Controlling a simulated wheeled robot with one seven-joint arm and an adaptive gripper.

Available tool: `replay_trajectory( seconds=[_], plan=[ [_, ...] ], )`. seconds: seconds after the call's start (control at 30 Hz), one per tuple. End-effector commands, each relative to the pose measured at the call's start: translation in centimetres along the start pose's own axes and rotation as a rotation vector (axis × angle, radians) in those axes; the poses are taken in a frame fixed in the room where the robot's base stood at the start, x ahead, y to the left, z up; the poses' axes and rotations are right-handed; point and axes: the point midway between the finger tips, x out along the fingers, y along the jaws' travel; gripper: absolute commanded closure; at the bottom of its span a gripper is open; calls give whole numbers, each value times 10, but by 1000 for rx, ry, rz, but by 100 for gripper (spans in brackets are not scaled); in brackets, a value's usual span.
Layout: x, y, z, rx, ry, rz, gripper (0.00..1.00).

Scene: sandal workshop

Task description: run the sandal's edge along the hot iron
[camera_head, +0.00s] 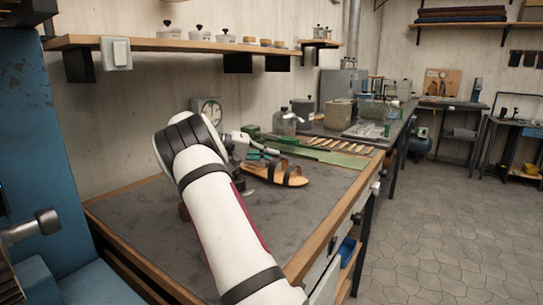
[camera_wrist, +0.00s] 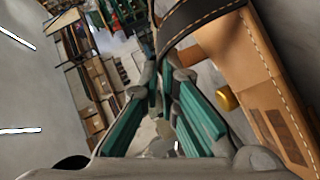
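The sandal (camera_head: 274,171), with a tan sole and dark straps, shows beyond my forearm at the middle of the bench. In the wrist view its stitched tan sole (camera_wrist: 268,75) fills the right side, and a dark strap (camera_wrist: 195,22) crosses near my fingertips. My gripper (camera_wrist: 160,80) has teal-padded fingers that come close together towards the strap. I cannot tell whether they close on it. In the head view my gripper (camera_head: 262,153) is just behind the sandal. A small brass-coloured piece (camera_wrist: 227,98) shows beside the sole; I cannot tell whether it is the hot iron or whether they touch.
The grey bench top (camera_head: 285,222) is clear in front of the sandal. A green mat (camera_head: 325,155) with a row of small tan pieces lies behind it. A clock-like dial (camera_head: 207,110) and a glass jar (camera_head: 284,122) stand near the wall. A shelf (camera_head: 150,42) hangs above.

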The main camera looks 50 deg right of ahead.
Motion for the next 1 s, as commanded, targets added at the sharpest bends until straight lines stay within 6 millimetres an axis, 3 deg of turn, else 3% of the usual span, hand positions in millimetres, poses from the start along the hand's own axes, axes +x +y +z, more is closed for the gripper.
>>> replay_trajectory(
  seconds=[1.0],
  plan=[
    [-13, -7, -10, 2, 1, 0, 100]
  ],
)
